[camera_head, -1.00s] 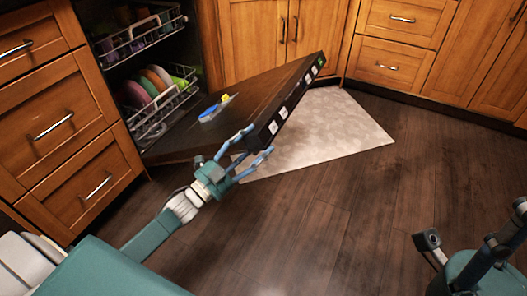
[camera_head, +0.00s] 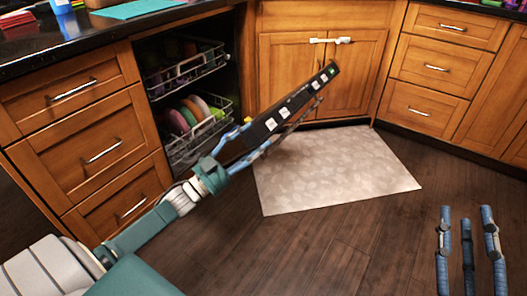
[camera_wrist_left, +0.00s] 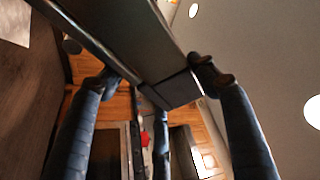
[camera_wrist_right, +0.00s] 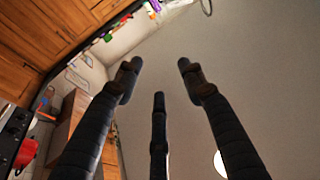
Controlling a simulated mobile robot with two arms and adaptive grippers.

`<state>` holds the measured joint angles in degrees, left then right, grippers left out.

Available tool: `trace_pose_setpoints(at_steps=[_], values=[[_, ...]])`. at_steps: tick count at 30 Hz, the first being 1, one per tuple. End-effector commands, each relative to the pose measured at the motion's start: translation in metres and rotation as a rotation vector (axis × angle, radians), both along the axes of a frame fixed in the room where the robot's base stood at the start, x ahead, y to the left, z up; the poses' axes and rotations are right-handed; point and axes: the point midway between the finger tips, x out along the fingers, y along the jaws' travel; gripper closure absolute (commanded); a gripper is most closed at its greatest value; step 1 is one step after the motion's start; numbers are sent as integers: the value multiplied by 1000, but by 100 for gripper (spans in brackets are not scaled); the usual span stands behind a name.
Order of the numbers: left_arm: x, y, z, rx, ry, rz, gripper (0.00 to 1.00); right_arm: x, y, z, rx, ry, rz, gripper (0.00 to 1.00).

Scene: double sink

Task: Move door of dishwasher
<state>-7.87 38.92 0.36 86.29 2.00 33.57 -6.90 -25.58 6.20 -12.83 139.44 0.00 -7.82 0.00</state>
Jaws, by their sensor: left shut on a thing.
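The dishwasher door (camera_head: 290,108) is part-way open and tilted up in the head view. Its dark top edge with white and green panel marks faces me, and most of its inner face is hidden. My left gripper (camera_head: 268,141) is at the door's near edge. In the left wrist view, the fingers (camera_wrist_left: 153,75) lie on both sides of the dark door edge (camera_wrist_left: 105,45), shut on it. My right gripper (camera_head: 466,212) is at the lower right of the head view. The right wrist view shows its fingers (camera_wrist_right: 158,68) spread and empty.
The dishwasher's upper rack (camera_head: 190,70) and lower rack (camera_head: 198,130) hold colourful dishes. Wooden drawers (camera_head: 100,150) stand left of it, and cabinets (camera_head: 345,75) behind. A pale mat (camera_head: 335,175) lies on the dark floor, which is open at right.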

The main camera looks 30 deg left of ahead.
Motion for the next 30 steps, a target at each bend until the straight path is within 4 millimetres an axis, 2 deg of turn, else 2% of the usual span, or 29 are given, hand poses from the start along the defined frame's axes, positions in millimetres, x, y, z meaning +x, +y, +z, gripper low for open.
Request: trace_pose_setpoints(at_steps=[1, 7, 15, 21, 30], values=[[1, 8, 12, -9, -3, 2, 87, 3, -1, -12, -18, 66, -4, 60], [2, 35, 36, -61, -2, 3, 87, 4, -9, -72, -85, 322, -19, 60], [3, 77, 68, -135, 2, 5, 87, -17, -22, -139, -156, 616, -38, 60], [4, 106, 87, -188, 3, 4, 87, -38, -32, -174, -195, 781, -48, 60], [5, 137, 106, -243, 6, 4, 87, -63, -42, -202, -228, 932, -57, 60]])
